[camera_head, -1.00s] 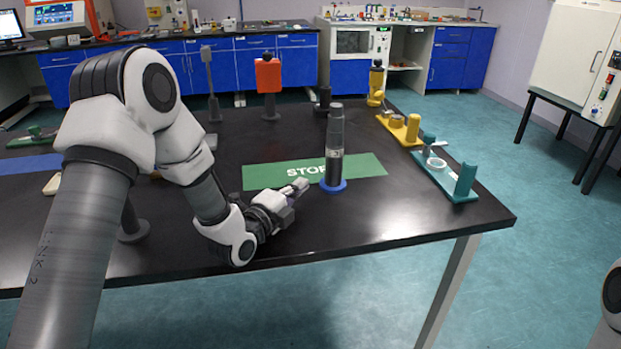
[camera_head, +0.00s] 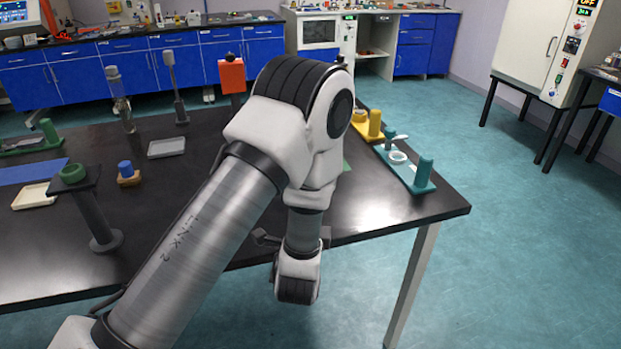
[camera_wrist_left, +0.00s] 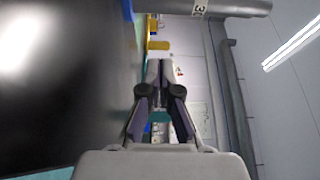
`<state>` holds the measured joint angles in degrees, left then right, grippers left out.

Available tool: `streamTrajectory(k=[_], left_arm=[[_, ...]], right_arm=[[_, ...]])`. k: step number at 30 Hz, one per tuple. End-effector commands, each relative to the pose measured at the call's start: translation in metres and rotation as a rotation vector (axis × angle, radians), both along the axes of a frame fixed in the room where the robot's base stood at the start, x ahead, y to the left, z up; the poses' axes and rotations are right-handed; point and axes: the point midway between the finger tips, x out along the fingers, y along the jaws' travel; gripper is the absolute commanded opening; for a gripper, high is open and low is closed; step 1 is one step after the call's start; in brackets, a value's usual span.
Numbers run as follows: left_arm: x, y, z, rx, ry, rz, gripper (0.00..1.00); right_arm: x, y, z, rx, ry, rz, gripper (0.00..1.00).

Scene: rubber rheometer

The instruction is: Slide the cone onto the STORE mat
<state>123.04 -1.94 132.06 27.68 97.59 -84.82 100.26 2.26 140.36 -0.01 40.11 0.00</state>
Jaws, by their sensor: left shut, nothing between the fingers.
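In the wrist view, the tall grey piece with a marked pale band (camera_wrist_left: 235,8), which looks like the cone, crosses the top edge with a bit of blue base at its left end. This view is turned sideways, with the dark table on the left. My left gripper (camera_wrist_left: 160,68) is shut and empty, apart from the piece in the picture. In the head view my left arm hides the piece, the gripper's fingertips and nearly all of the green STORE mat (camera_head: 346,165). Only a sliver of the mat shows right of the arm. My right gripper is out of view.
A teal rack (camera_head: 432,188) and yellow holder (camera_head: 360,126) stand near the table's right edge. A red-orange block (camera_head: 231,76) stands behind my arm. At left are a green-topped stand (camera_head: 93,216) and a blue plug (camera_head: 125,167).

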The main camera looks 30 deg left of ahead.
Motion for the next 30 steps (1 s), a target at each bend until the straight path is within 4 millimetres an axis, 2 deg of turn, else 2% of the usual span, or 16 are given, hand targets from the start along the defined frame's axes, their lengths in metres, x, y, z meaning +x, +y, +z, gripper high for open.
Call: streamTrajectory(k=[8,10,15,26,30], left_arm=[[0.056,0.028,0.001,0.0,-0.002,0.001,0.0],[0.058,0.043,0.0,-0.004,0.001,0.005,0.0],[0.064,0.06,0.0,-0.001,0.0,0.001,0.0],[0.065,0.063,0.0,0.0,0.001,-0.002,0.0],[0.069,0.075,0.003,-0.002,0.0,0.002,0.0]], right_arm=[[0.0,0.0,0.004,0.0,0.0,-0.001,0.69],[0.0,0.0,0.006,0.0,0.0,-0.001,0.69],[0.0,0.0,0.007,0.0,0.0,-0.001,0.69],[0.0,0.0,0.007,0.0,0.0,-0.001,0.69],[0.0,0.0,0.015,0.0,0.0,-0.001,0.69]])
